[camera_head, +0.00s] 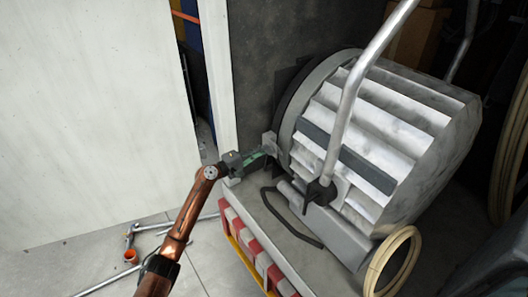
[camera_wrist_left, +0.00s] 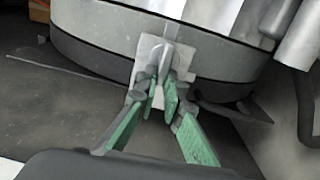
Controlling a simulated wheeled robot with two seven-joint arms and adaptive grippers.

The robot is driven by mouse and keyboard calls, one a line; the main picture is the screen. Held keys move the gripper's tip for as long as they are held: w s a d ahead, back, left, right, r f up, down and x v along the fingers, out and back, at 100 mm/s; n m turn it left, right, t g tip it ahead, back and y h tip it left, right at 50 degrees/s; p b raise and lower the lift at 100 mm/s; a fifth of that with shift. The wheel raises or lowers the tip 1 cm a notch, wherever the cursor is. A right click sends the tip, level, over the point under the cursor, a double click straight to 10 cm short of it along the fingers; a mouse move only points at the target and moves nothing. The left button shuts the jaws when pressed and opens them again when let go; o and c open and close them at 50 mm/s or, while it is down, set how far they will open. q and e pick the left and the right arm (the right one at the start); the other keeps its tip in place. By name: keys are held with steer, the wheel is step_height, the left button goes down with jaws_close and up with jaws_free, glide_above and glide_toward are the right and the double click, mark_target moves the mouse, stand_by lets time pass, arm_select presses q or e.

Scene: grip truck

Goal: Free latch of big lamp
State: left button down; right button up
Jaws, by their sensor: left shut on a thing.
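The big lamp (camera_head: 400,130) is a large grey ribbed housing on the right of the head view, with a dark round rim at its left end. Its latch (camera_head: 268,140) is a small light-grey piece on that rim. In the left wrist view the latch (camera_wrist_left: 157,62) is a pale plate with a raised tab on the curved rim. My left gripper (camera_head: 258,156) reaches it from the lower left. Its green-padded fingers (camera_wrist_left: 161,98) are shut on the latch tab. The fingertips partly hide the tab. My right gripper is not in view.
A bent metal bar (camera_head: 360,80) crosses in front of the lamp. A red-and-white striped truck edge (camera_head: 250,250) lies below. A coiled tan hose (camera_head: 393,262) is at the lower right. A white panel (camera_head: 90,110) stands on the left. Stand legs (camera_head: 130,240) lie on the tiled floor.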

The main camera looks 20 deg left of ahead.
arm_select(q)
steer(key=c, duration=2)
jaws_free()
steer(key=shift+c, duration=0.2)
steer(key=shift+s, duration=0.1)
steer(key=v, duration=1.2)
steer(key=shift+f, duration=0.1)
